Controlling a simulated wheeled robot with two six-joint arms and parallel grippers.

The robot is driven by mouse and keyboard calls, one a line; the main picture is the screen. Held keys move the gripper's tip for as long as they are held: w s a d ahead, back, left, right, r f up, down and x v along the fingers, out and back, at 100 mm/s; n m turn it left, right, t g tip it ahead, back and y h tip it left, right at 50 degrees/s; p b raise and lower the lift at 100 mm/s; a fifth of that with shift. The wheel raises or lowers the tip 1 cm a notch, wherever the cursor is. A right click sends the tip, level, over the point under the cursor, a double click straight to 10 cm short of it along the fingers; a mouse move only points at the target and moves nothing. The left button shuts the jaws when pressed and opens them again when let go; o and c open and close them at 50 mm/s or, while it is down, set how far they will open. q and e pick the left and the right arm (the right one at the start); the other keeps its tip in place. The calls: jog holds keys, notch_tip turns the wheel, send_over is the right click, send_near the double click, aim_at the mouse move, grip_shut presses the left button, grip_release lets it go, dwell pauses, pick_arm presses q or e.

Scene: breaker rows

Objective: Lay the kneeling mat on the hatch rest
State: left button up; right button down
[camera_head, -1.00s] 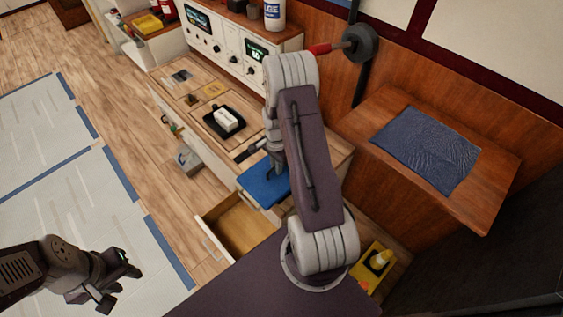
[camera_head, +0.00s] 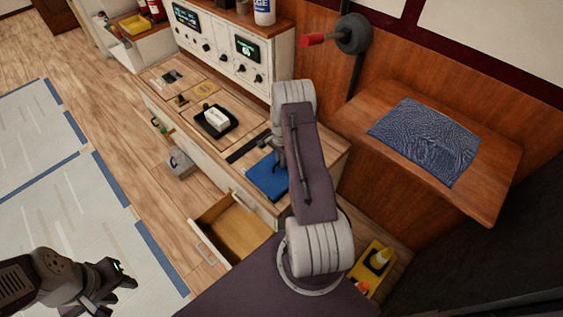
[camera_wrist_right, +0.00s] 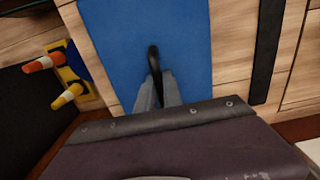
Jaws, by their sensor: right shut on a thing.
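The blue kneeling mat (camera_head: 268,180) lies flat at the near end of the worktop, beside the open drawer; I cannot tell whether it fully touches the surface. In the right wrist view the mat (camera_wrist_right: 150,35) fills the middle. My right gripper (camera_head: 279,158) is above the mat, partly hidden by my arm. In the wrist view its fingers (camera_wrist_right: 156,92) are shut on a black handle (camera_wrist_right: 154,62) on the mat. My left gripper (camera_head: 112,285) is open and empty over the floor at lower left. I cannot tell for certain which surface is the hatch rest.
An open, empty drawer (camera_head: 232,228) juts out below the mat. A black tray (camera_head: 211,127) with a white block and a dark strip (camera_head: 248,145) lie farther along the worktop. A wooden ledge (camera_head: 490,190) holds a dark blue cloth (camera_head: 425,140). A yellow caddy (camera_head: 371,270) stands lower right.

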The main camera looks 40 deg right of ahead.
jog(key=shift+f, duration=0.2)
jog(key=c, duration=1.5)
grip_release()
jog(key=shift+r, duration=0.1)
